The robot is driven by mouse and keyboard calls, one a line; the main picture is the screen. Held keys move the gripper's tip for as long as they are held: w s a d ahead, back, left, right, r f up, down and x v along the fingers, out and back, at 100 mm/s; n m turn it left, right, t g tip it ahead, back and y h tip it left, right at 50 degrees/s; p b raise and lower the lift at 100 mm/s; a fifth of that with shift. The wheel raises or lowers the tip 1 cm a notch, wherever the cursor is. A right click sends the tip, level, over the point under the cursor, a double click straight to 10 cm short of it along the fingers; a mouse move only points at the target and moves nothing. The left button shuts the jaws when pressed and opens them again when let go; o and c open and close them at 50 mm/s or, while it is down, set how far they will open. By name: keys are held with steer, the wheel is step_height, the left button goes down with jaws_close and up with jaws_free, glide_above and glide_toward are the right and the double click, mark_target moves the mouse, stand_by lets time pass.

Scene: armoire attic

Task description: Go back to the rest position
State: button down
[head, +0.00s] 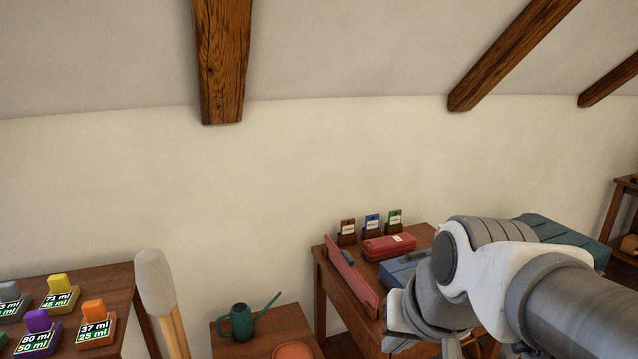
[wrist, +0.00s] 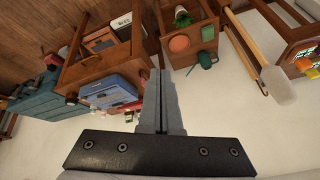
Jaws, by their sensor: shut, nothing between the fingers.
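My gripper (wrist: 160,105) is shut in the wrist view, its two fingers pressed together with nothing between them. It points over the floor between two small wooden tables. In the head view my arm reaches in from the lower right, in front of the right table (head: 322,300), and the fingertips are not clearly visible there. Red cases and a blue case (head: 402,268) lie on that table, partly hidden by my arm. The blue case also shows in the wrist view (wrist: 115,90). My gripper touches none of these things.
A green watering can (head: 242,322) and an orange dish (head: 292,351) stand on the middle table. The left table (head: 118,290) holds coloured blocks with ml labels. A pale-headed wooden pole (head: 155,285) stands beside it. A teal chest (head: 565,238) is at right. Beams (head: 222,60) hang above.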

steer(key=s+d+f+n+h+b, duration=0.1)
steer(key=s+d+f, duration=0.15)
steer(key=s, duration=0.35)
step_height(320, 180, up, 16)
steer(key=p, duration=1.6)
steer(key=shift+w+d+r, duration=0.15)
steer(key=shift+d, duration=0.1)
steer(key=shift+d, duration=0.1)
